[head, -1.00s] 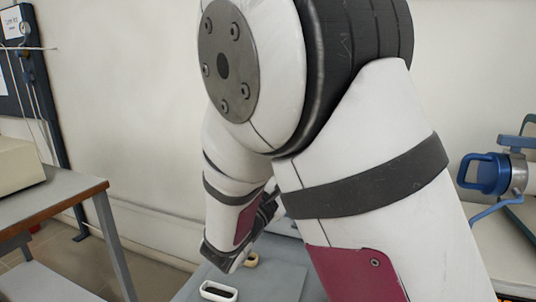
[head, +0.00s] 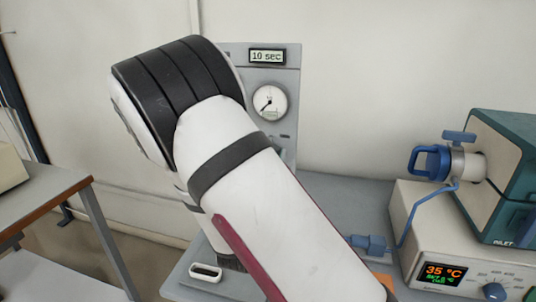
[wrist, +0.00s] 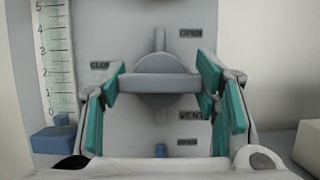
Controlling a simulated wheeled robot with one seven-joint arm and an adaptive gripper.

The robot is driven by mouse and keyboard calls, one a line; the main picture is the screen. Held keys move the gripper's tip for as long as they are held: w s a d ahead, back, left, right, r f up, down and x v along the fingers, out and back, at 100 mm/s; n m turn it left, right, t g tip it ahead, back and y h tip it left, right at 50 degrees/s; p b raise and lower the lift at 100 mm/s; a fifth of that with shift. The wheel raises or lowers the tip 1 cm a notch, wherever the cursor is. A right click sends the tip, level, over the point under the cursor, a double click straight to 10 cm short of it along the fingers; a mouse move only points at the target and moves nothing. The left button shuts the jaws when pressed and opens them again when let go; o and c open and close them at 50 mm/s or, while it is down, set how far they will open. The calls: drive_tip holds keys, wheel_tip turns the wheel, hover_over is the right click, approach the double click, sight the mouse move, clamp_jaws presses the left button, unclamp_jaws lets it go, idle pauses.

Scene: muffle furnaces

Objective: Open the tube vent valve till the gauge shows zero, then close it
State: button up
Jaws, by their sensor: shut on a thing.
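In the wrist view, the grey-blue bar handle of the vent valve (wrist: 160,84) lies level across a round hub on a pale panel. Labels read OPEN above right, CLOSE, partly hidden, at left, and VENT below. My gripper (wrist: 163,77) has its teal-padded fingers at both ends of the bar and is shut on it. In the head view, the round white gauge (head: 270,102) shows on a grey panel with its needle pointing lower left; its figures are too small to read. My arm hides the valve and gripper there.
A display (head: 267,56) above the gauge reads 10 sec. A tube furnace (head: 505,170) with a blue-handled end fitting (head: 432,162) stands at right, its controller (head: 446,273) showing 35 °C. A white-rimmed slot (head: 206,273) lies at the bench front. A side table (head: 45,205) stands left.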

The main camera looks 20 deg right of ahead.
drive_tip(key=shift+n, duration=0.3)
drive_tip(key=o, duration=1.2)
drive_tip(key=shift+c, duration=0.2)
drive_tip(key=shift+f, duration=0.1)
drive_tip(key=v, duration=1.2)
